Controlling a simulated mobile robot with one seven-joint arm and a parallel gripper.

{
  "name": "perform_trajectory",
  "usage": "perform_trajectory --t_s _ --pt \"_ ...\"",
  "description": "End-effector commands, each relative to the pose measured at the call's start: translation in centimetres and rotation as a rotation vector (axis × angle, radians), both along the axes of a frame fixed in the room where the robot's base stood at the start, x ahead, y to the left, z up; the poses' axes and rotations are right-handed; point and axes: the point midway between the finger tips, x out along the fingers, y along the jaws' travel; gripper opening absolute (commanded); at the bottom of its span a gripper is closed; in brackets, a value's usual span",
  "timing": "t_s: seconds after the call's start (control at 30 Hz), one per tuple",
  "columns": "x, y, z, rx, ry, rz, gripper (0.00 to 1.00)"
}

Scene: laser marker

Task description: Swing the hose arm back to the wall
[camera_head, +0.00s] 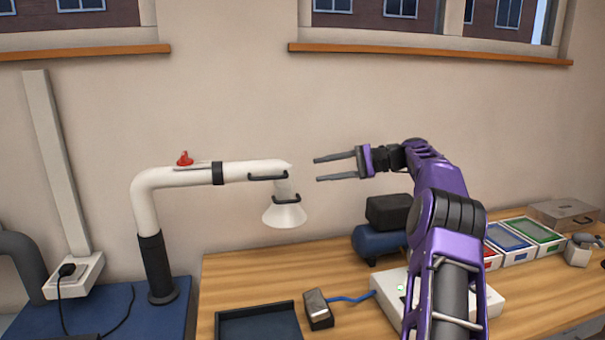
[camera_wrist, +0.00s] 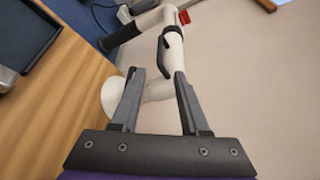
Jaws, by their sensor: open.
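The hose arm (camera_head: 195,175) is a white bent pipe with a black collar, rising from a black sleeve (camera_head: 155,265) on a blue base. Its horizontal part reaches right and ends in a downward cone hood (camera_head: 285,214). A black handle (camera_head: 268,177) sits near the hood end, and a red knob (camera_head: 185,158) is on top. My gripper (camera_head: 317,170) is open and empty, to the right of the hood, apart from it in the picture. In the wrist view the hose arm (camera_wrist: 172,48) and its handle (camera_wrist: 162,50) show beyond my open fingers (camera_wrist: 158,76).
The wooden table (camera_head: 235,280) carries a dark tray (camera_head: 258,324), a small metal block (camera_head: 318,308) on a blue cord, a blue tank (camera_head: 378,243) and several colored bins (camera_head: 510,243). A power outlet box (camera_head: 80,275) is at the left.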

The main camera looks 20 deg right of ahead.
Motion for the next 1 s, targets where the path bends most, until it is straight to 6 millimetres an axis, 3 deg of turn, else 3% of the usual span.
perform_trajectory --t_s 0.23,0.77,0.87,1.0 --pt "-1.0 -2.0 0.5 0.000 0.000 0.000 0.45" --pt "-1.0 -1.9 0.5 -0.001 0.000 0.001 0.45" --pt "-0.3 -0.9 1.0 -0.019 -0.004 -0.003 0.45" --pt "2.5 3.1 2.7 -0.088 -0.020 -0.034 0.45"
